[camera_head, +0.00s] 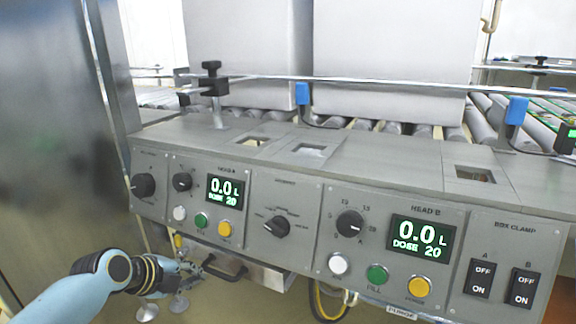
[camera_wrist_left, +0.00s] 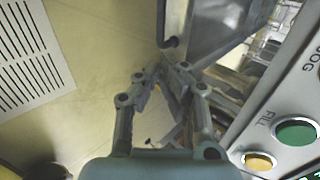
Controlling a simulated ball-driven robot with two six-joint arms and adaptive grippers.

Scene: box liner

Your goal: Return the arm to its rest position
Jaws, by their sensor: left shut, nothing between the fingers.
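My left arm comes in from the lower left of the head view. Its gripper (camera_head: 190,268) is low, in front of the panel's lower edge and beside a black drawer handle (camera_head: 226,274). In the left wrist view the gripper's fingers (camera_wrist_left: 160,76) are drawn together with nothing between them. I cannot tell from the head view whether the gripper touches the handle. My right gripper is in neither view.
A grey control panel (camera_head: 318,225) with knobs, buttons and two displays spans the front. A metal cabinet (camera_head: 50,110) stands at the left. Grey boxes (camera_head: 390,60) stand on rollers behind. Floor (camera_wrist_left: 95,45) shows beneath.

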